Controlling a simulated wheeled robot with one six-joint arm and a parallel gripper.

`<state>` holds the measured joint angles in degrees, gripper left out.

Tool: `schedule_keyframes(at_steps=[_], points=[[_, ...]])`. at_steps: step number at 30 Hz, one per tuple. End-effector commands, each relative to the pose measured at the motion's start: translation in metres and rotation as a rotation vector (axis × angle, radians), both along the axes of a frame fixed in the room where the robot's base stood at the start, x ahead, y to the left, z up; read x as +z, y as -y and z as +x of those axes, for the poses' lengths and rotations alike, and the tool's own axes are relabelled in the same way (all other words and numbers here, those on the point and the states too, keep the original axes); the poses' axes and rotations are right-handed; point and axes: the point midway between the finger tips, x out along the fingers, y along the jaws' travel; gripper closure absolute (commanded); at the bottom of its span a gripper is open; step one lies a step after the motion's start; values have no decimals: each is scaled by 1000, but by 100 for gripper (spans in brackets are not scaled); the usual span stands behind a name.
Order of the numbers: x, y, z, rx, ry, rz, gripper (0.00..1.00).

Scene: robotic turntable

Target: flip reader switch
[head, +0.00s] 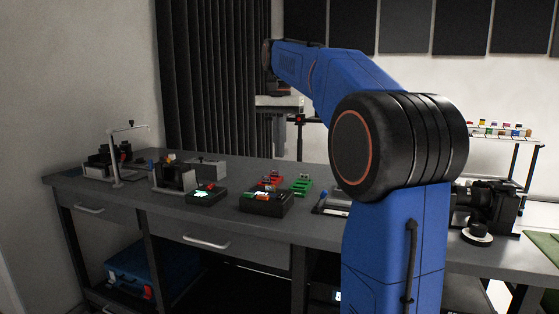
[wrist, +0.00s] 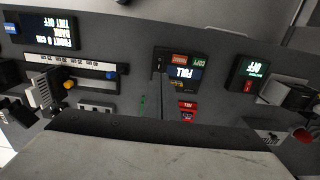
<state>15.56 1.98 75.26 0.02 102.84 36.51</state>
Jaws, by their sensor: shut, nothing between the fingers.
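A small black box with a lit green-white display (head: 203,194) sits near the bench's front edge in the head view. In the wrist view, a black box with a lit display and a red switch (wrist: 248,86) is at the right and looks like the same box. I cannot read its label surely enough to call it the reader. My gripper (head: 279,152) points down above the back of the bench, right of that box and well apart from it. It is shut and empty.
Another black box (head: 266,204) with a display stands to the right, with red blocks (head: 270,180) and green blocks (head: 302,186) behind it. A black-and-grey device (head: 175,178) and a thin white stand (head: 115,160) are at the left. A camera (head: 485,205) is at the right.

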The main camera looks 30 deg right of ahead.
Motion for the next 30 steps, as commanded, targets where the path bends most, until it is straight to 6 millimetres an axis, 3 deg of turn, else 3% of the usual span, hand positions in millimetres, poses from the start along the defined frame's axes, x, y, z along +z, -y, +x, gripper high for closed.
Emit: schedule_keyframes(at_steps=[18, 24, 30], points=[[-103, 0, -1, 0, -2, 1, 100], [-121, 0, 0, 0, 0, 0, 100], [-126, 0, 0, 0, 0, 0, 100]])
